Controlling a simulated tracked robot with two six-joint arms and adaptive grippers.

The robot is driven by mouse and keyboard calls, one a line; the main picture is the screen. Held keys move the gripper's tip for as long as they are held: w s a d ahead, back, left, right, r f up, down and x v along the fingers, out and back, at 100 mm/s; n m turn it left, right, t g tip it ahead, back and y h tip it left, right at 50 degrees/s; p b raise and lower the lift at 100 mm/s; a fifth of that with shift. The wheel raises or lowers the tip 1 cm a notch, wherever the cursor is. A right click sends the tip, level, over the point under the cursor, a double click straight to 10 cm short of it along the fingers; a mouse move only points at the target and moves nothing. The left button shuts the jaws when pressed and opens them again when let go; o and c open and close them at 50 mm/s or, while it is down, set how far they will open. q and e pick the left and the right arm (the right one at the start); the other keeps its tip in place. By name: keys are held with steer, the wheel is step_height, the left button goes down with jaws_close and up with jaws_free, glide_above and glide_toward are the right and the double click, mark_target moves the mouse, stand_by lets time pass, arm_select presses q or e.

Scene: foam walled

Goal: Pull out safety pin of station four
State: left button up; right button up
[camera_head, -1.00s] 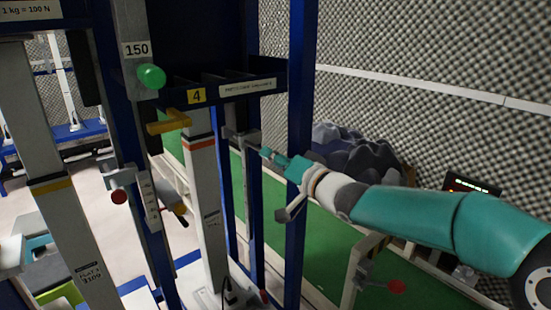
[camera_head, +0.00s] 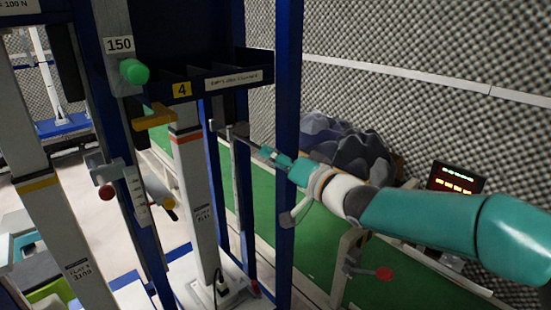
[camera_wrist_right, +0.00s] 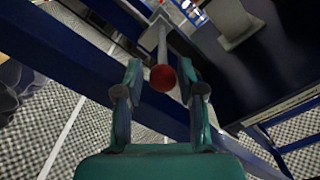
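Station four carries a yellow "4" label (camera_head: 181,90) on its dark blue frame. A red ball knob (camera_wrist_right: 163,78) on a straight grey rod (camera_wrist_right: 162,42) shows in the right wrist view; it looks like the safety pin's handle. My right gripper (camera_wrist_right: 163,82) is open, with one teal finger on each side of the knob and a visible gap to both. In the head view my right gripper (camera_head: 268,153) reaches leftward past a blue post, close to a grey bracket (camera_head: 232,130). The knob cannot be made out there. My left gripper is not in view.
A blue upright post (camera_head: 288,120) stands right beside my right gripper. Another red knob (camera_head: 106,193) and a green knob (camera_head: 134,72) are on the left column. Dark foam lumps (camera_head: 345,145), a lit display (camera_head: 455,180) and a red-knobbed lever (camera_head: 384,273) lie to the right.

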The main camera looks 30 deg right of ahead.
steer(key=s+d, duration=0.2)
steer(key=s, duration=0.9)
steer(key=shift+s, duration=0.4)
steer(key=shift+a, duration=0.15)
